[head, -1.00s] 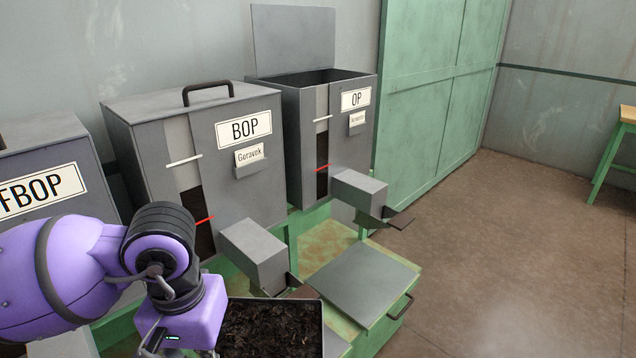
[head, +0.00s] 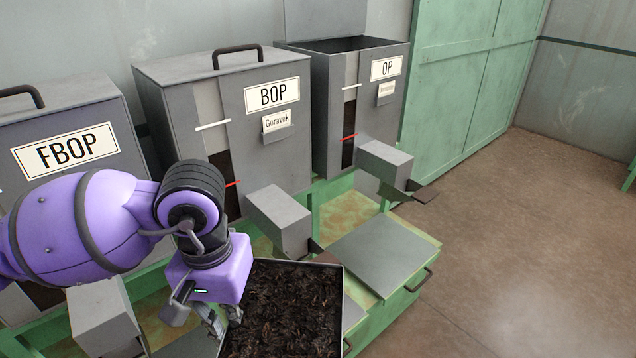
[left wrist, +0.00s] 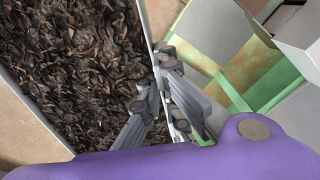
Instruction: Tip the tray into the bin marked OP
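The tray (head: 343,312) is a thin-walled dark grey box full of dark brown leafy bits, at the bottom of the head view. In the left wrist view the tray's wall (left wrist: 147,28) runs down between my left gripper's fingers. My left gripper (head: 218,318) is at the tray's left side; its fingers (left wrist: 160,95) are closed on that wall, one inside and one outside. The bin marked OP (head: 376,118) stands at the back, beyond the tray, with its lid raised and its top open. My right gripper is not in view.
The BOP bin (head: 265,140) and FBOP bin (head: 105,122) stand left of OP, lids shut. Grey spouts (head: 282,218) stick out in front over a green stand (head: 335,200). A flat grey plate (head: 378,255) lies right of the tray. Open floor (head: 510,240) is at right.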

